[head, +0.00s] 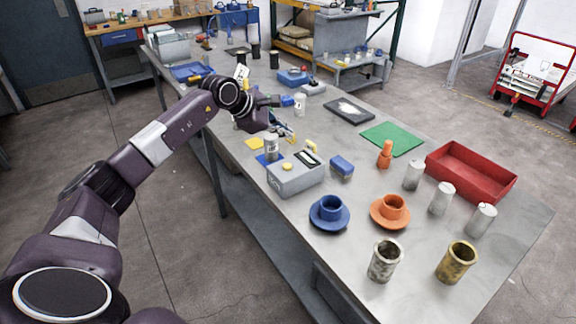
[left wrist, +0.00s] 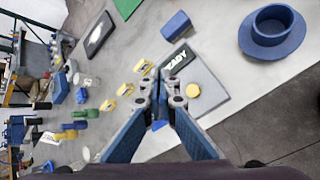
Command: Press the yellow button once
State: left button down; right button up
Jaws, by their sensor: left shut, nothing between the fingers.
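A grey box (head: 295,182) stands on the table near its left edge, with a round yellow button (head: 287,166) and a dark display on top. In the left wrist view the box (left wrist: 210,82) shows the yellow button (left wrist: 192,90) uncovered, and its display (left wrist: 178,57) shows white letters, seemingly "READY". My left gripper (head: 290,137) is beyond the box in the head view, apart from the button. In the left wrist view its fingertips (left wrist: 164,88) are together and empty, left of the button in the picture. My right gripper is not in view.
A blue cup on a saucer (head: 329,212) stands in front, beside an orange one (head: 390,211). A red tray (head: 470,172) lies at the right.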

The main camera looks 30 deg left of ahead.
pick_arm(q)
jog(key=shift+f, duration=0.1)
jog(key=b, duration=0.5)
send_over(285, 166)
notch_tip(285, 166, down, 8)
jog(key=shift+d+r, duration=0.1)
jog(key=shift+r, duration=0.05)
jog(key=shift+f, duration=0.45)
jog(key=shift+b, duration=0.3)
dwell(0.6)
jog(key=shift+f+b, duration=0.4)
jog(key=shift+f, duration=0.05)
jog(key=shift+f+b, duration=0.5)
jog(key=shift+f, duration=0.05)
dwell(0.6)
jog(key=shift+r+p, duration=0.5)
jog(key=shift+r, duration=0.5)
